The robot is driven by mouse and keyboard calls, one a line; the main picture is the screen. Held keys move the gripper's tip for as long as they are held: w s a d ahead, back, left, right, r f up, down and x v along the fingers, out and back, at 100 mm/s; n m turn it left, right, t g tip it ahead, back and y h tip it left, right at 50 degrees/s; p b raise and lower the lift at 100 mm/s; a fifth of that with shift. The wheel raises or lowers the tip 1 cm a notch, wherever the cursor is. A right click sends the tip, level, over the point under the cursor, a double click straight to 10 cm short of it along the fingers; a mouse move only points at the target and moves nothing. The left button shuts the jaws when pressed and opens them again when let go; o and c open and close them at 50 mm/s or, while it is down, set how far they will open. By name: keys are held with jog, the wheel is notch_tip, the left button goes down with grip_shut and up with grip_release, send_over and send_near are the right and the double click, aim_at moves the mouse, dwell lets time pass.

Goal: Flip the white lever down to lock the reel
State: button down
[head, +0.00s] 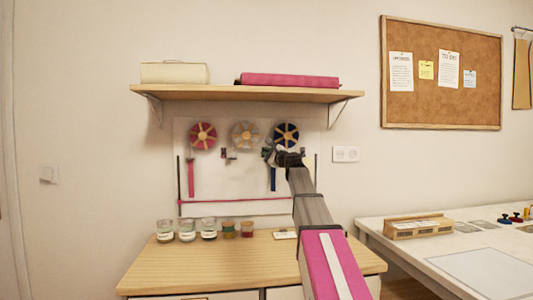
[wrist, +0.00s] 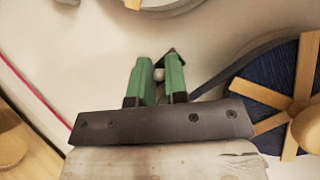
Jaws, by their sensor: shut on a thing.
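Three reels hang on the white wall panel: a pink reel (head: 203,135), a beige reel (head: 245,135) and a blue reel (head: 286,134). The blue reel also fills the right of the wrist view (wrist: 265,83). My gripper (head: 270,153) is just below and left of the blue reel. In the wrist view its two green fingers (wrist: 160,72) are close together, around a small pale round knob, the visible end of the white lever (wrist: 158,74). The rest of the lever is hidden by the fingers and a dark bracket. My gripper hides this spot in the head view.
A wooden shelf (head: 240,93) is above the reels. Below, a cabinet top (head: 200,262) carries several jars. A pink ribbon (head: 191,180) and a blue ribbon (head: 272,180) hang down the panel. A socket (head: 346,154) is to the right.

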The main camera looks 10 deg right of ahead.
jog(key=shift+f+n+t+y, duration=0.5)
jog(key=shift+n+t+y, duration=0.35)
jog(key=shift+n, duration=0.25)
jog(key=c, duration=1.2)
grip_release()
jog(key=v, duration=1)
jog(key=shift+s+d+f, duration=0.15)
jog(key=shift+s+d, duration=0.05)
jog(key=shift+s, duration=0.05)
